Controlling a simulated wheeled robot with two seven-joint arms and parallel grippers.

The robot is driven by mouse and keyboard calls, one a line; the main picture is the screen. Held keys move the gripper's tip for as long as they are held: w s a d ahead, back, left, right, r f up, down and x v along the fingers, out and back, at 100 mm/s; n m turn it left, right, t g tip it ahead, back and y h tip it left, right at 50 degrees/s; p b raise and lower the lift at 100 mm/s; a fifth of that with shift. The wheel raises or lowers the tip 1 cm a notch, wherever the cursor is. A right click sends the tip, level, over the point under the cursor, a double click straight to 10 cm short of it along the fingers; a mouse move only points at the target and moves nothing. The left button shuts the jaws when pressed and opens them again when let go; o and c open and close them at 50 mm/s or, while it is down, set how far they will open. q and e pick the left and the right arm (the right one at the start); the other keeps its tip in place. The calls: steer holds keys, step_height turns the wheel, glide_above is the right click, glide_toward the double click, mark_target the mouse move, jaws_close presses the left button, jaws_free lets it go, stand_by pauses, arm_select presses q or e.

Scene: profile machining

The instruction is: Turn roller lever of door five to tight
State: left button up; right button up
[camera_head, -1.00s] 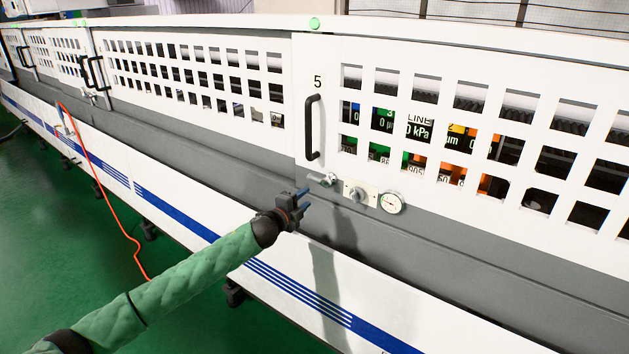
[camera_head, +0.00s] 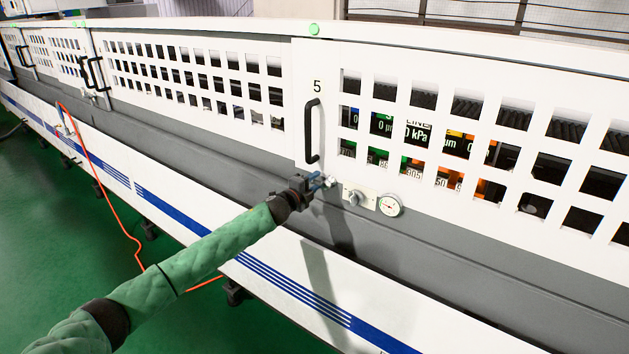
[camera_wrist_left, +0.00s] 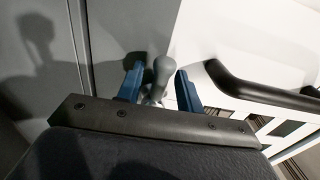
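Door five (camera_head: 302,100) is a white perforated panel with a black vertical handle (camera_head: 312,130) under the number 5. Its roller lever is a small grey knob on a short stem below the handle. In the head view the lever (camera_head: 330,181) is partly hidden by my left gripper (camera_head: 322,182). In the left wrist view the lever's rounded grey end (camera_wrist_left: 163,70) stands between the two blue fingers of the left gripper (camera_wrist_left: 160,85). The fingers are open, with a gap on both sides of the lever. My right gripper is in neither view.
A valve knob (camera_head: 355,196) and a round gauge (camera_head: 390,205) sit just right of the lever. The door handle also shows close to the fingers in the left wrist view (camera_wrist_left: 262,95). An orange hose (camera_head: 95,165) hangs at the left. The green floor is open there.

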arm_select(q)
steer(key=shift+w+d, duration=0.2)
jaws_close()
steer(key=shift+s, duration=0.1)
